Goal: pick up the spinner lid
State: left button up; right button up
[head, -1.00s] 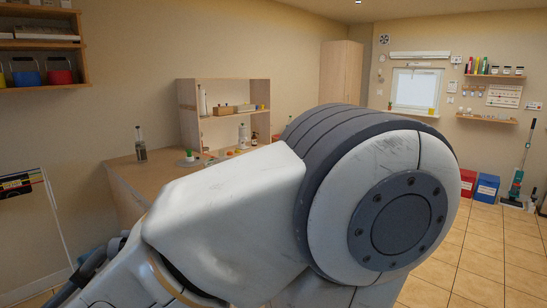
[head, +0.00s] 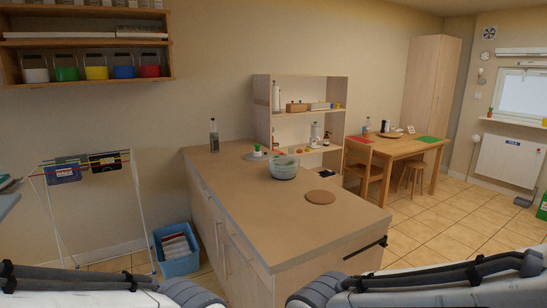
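A pale, flat round lid with a green knob (head: 257,152) lies on the wooden counter (head: 250,200), towards its back; I take it to be the spinner lid. A glassy, pale green bowl (head: 285,169) stands in front of it and to its right, apart from it. My two arms come in low at the bottom left and bottom right. Neither gripper shows, so whether they are open or shut is hidden.
A brown round mat (head: 320,197) lies on the counter near its right edge. A bottle (head: 214,135) stands at the back left. An open wooden shelf (head: 263,110) stands behind. A blue crate (head: 176,262) and a drying rack (head: 140,210) stand left on the floor.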

aim_at(254, 156)
jog(key=z, duration=0.75)
jog(key=k, duration=1.05)
jog(key=z, duration=0.9)
jog(key=i, duration=1.9)
jog(key=u, duration=0.4)
jog(key=i, duration=2.1)
jog(key=u, duration=0.4)
jog(key=i, duration=2.4)
jog(key=u, duration=0.65)
jog(key=i, duration=2.15)
jog(key=u, duration=2)
jog(key=i, duration=1.15)
jog(key=u, duration=0.95)
